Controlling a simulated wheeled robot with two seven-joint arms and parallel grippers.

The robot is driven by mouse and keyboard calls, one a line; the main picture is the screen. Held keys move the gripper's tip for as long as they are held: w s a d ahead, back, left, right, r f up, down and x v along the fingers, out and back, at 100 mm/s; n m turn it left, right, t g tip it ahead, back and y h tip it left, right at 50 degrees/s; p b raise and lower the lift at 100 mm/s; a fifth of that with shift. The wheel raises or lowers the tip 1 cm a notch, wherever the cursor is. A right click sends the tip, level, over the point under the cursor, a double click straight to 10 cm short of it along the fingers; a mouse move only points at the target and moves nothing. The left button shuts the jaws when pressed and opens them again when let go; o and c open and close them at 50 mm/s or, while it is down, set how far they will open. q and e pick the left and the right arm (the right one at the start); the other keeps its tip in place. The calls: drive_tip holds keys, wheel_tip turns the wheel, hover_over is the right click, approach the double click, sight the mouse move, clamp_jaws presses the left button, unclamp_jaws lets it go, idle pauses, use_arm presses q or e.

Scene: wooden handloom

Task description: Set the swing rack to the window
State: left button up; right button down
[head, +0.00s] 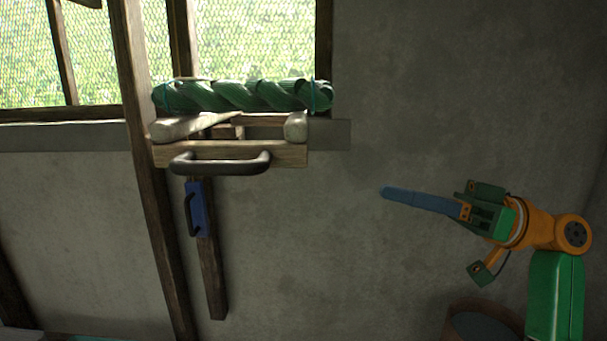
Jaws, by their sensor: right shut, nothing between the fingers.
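The swing rack (284,154) is a pale wooden frame with a dark bar handle (220,162) on its front. It stands out from the wall just below the window (255,40). A twisted green bundle (240,96), tied with thin cords, lies across the top of the rack. A blue block with a black handle (196,208) sits on a dark post below the rack. My right gripper (385,192) is shut and empty, with its long blue fingers pointing left toward the rack. It is well right of the rack and touches nothing. My left gripper is out of view.
A dark upright timber (150,170) runs down the wall just left of the rack. A round brown container (482,312) stands at the lower right, under my right arm. The bare wall between the rack and my right gripper is free.

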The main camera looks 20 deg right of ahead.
sight(271, 162)
drive_tip(key=s+r+n+g+y, duration=0.1)
drive_tip(key=s+r+n+g, duration=0.2)
drive_tip(key=s, duration=0.3)
drive_tip(key=shift+a+n, duration=0.3)
drive_tip(key=shift+n, duration=0.4)
drive_tip(key=p+x, duration=0.5)
drive_tip(key=x, duration=0.8)
drive_tip(key=shift+r, duration=0.1)
drive_tip(key=shift+w+a, duration=0.1)
drive_tip(key=shift+a, duration=0.45)
drive_tip(key=shift+a, duration=0.1)
